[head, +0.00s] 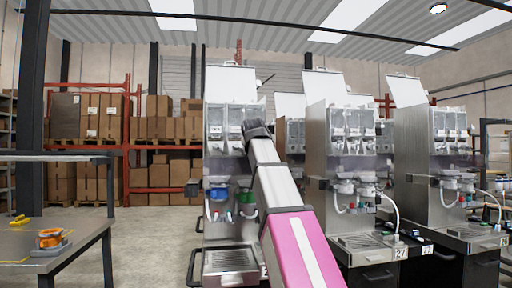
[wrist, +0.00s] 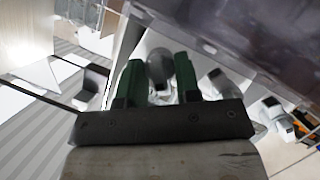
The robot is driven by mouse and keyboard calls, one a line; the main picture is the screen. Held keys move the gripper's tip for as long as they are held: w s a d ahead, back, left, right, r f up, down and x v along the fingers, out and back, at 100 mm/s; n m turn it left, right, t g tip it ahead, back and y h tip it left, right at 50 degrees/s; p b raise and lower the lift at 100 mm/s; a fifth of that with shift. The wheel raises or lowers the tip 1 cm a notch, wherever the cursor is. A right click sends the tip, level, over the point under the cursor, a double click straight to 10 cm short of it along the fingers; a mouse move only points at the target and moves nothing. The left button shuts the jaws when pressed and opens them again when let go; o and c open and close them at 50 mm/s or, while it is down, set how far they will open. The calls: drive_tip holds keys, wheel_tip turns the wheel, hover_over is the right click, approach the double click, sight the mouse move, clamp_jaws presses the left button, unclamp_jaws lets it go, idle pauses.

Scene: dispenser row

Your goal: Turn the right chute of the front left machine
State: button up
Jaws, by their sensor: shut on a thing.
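The front left machine (head: 226,232) is a tall silver dispenser with clear hoppers (head: 215,122) at its top front. My arm reaches up in front of it and covers its right side. In the head view my gripper's fingers are hidden beyond the dark wrist. In the wrist view my gripper (wrist: 159,75) has two green fingers on either side of a rounded grey piece, which seems to be the right chute (wrist: 160,66). The fingers are shut on it. Its outlet and exact angle are hidden. A clear hopper edge (wrist: 235,30) is close beside the fingers.
More dispensers (head: 350,150) stand close on the right, with hoses and drip trays. A metal table (head: 85,240) with an orange item (head: 50,238) is at the left. Racks with boxes (head: 100,115) line the back. The floor between table and machine is clear.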

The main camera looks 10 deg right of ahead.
drive_tip(key=shift+n+t+h, duration=0.3)
drive_tip(key=shift+n+h, duration=0.3)
drive_tip(key=shift+n, duration=0.3)
drive_tip(key=shift+a, duration=0.1)
drive_tip(key=o, duration=0.6)
drive_tip(key=v, duration=1)
drive_tip(key=shift+s+a, duration=0.15)
drive_tip(key=shift+s, duration=0.25)
